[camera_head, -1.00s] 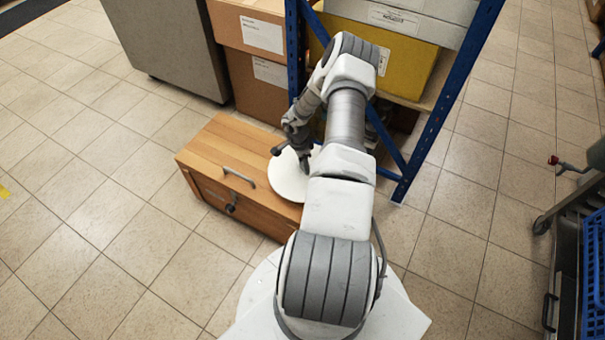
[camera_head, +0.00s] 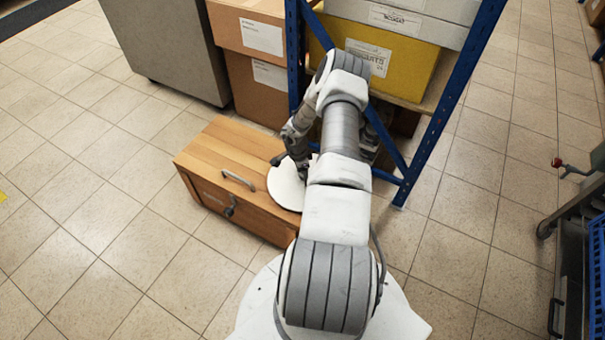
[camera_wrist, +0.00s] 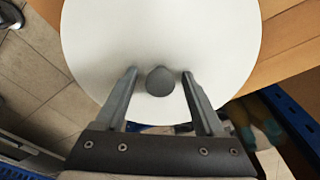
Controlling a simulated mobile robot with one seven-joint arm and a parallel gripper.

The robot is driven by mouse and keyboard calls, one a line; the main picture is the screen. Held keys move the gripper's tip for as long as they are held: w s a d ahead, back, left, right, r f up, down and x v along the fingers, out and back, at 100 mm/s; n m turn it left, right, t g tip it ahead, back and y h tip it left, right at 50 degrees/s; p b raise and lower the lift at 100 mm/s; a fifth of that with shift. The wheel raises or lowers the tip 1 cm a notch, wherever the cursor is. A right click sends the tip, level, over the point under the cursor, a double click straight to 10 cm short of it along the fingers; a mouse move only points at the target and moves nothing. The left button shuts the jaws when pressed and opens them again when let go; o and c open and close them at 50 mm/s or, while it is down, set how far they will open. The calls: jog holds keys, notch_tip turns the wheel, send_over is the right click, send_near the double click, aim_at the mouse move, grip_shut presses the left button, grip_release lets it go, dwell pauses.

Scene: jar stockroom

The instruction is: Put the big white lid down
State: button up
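The big white lid (camera_head: 286,188) is a flat round disc at the right end of the top of a wooden chest (camera_head: 215,150). It appears to lie flat there, with my arm covering its right part. In the wrist view the lid (camera_wrist: 160,35) fills the upper middle, with a dark grey round knob (camera_wrist: 160,82). My gripper (camera_wrist: 160,74) is over the lid, its two fingers on either side of the knob. A gap shows between the knob and each finger, so it is open. In the head view my gripper (camera_head: 301,168) is partly hidden.
Cardboard boxes (camera_head: 255,85) stand behind the chest. A blue-framed rack (camera_head: 440,110) with a yellow box (camera_head: 400,65) stands at the back right, close to my arm. A grey cabinet (camera_head: 165,45) is at the back left. Tiled floor is clear left of the chest.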

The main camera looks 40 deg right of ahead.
jog(key=shift+r, duration=0.1)
notch_tip(320, 180, up, 12)
jog(key=a+p, duration=0.1)
jog(key=p, duration=0.4)
jog(key=shift+w+a, duration=0.2)
jog(key=shift+w, duration=0.05)
